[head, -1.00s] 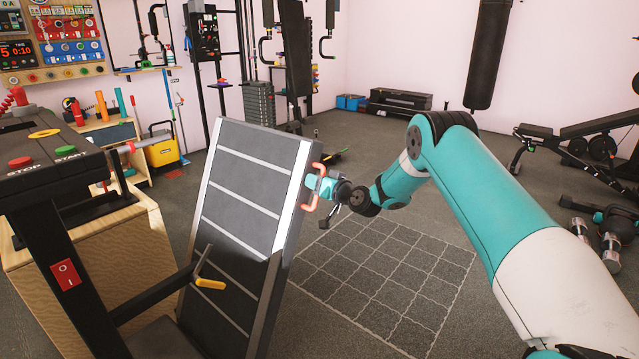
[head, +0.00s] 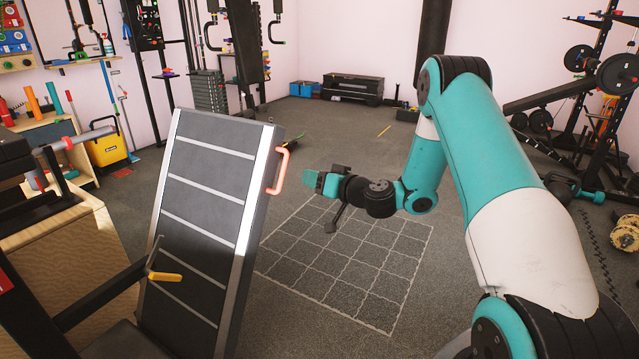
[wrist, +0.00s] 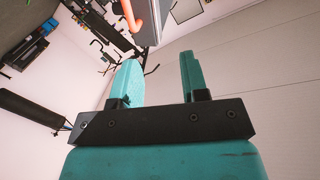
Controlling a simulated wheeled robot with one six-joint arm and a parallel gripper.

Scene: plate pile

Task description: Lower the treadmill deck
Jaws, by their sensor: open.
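The treadmill deck (head: 207,185) stands folded up and leans slightly, its dark surface crossed by pale stripes. An orange handle (head: 279,171) is on its right side edge. A lever with a yellow grip (head: 165,277) shows near the deck's lower left. My gripper (head: 318,182) is to the right of the handle, apart from it, above the marked floor. In the wrist view my gripper (wrist: 158,82) has its teal fingers spread with nothing between them. The orange handle (wrist: 131,15) and part of the deck (wrist: 150,20) show beyond the fingers at the top.
A white grid (head: 350,262) is marked on the floor right of the deck. A wooden box (head: 75,240) and a yellow bucket (head: 106,147) stand at left. The mid floor is clear.

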